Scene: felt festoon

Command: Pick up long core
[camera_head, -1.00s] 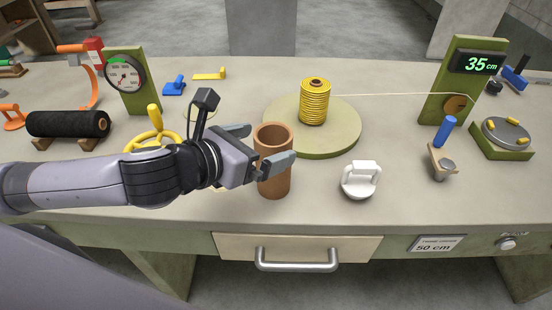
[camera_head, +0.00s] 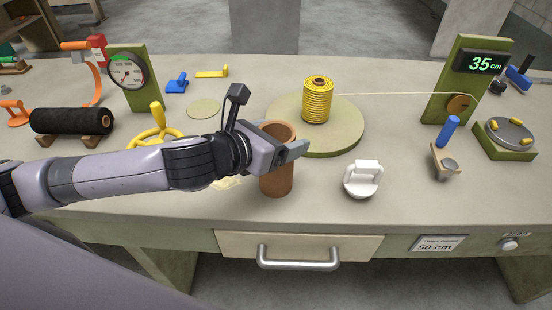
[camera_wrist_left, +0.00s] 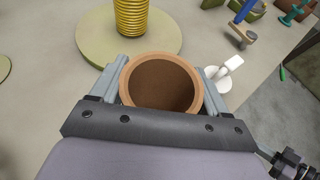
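The long core is most likely the brown hollow tube (camera_head: 277,178) standing upright on the bench; its open rim (camera_wrist_left: 126,66) faces up in the left wrist view. My left gripper (camera_head: 283,147) is at its upper part, just below the rim. In the wrist view the two fingers (camera_wrist_left: 160,85) lie on either side of the tube, very close to its wall; the rim hides where they would touch it. They look spread around it. The tube still stands on the bench. My right gripper is not in view.
A yellow cord spool (camera_head: 317,100) stands on a round green disc (camera_head: 345,140) behind the tube. A white handled piece (camera_head: 362,182) is to the right. A yellow handwheel (camera_head: 158,132) and black roll (camera_head: 70,121) are to the left. A drawer (camera_head: 300,245) is below.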

